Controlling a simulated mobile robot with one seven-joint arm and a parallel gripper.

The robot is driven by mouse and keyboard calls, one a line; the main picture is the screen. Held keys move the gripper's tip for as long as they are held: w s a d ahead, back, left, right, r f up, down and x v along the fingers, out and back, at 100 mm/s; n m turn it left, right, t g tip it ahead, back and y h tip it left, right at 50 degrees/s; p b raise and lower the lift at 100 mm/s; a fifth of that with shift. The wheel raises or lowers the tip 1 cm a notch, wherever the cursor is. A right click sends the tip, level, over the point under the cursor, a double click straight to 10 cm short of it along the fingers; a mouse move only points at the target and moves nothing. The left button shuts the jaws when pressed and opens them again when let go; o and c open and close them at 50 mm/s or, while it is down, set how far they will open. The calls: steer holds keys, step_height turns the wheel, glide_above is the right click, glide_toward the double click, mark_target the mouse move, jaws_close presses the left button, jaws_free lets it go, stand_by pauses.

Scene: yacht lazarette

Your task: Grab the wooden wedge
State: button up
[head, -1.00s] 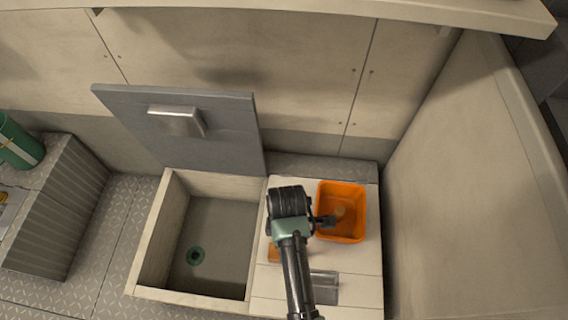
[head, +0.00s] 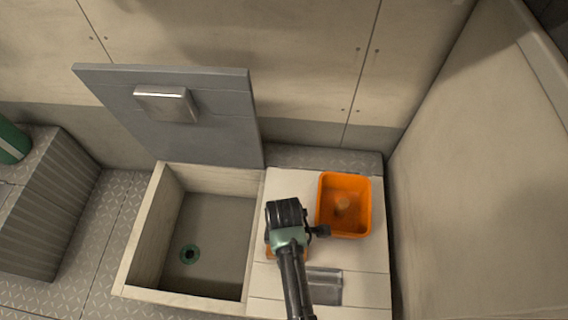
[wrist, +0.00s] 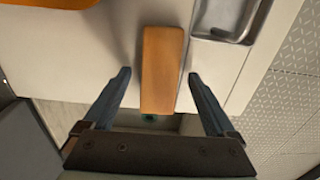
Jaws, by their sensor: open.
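The wooden wedge (wrist: 162,70) is a long orange-brown block lying on the pale bench top. In the wrist view it lies lengthwise between the two fingers of my gripper (wrist: 159,76), with a gap on each side. My gripper is open and holds nothing. In the head view only a small orange edge of the wedge (head: 270,253) shows beside my arm. The rest of it is hidden under my wrist, and the fingertips are hidden there too.
An orange bin (head: 344,229) with a small tan thing inside stands right of my wrist. An open locker (head: 140,240) with a raised grey lid (head: 210,120) is to the left.

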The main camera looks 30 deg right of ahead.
steer(key=shift+c, duration=0.3)
jaws_close()
steer(key=shift+r, duration=0.15)
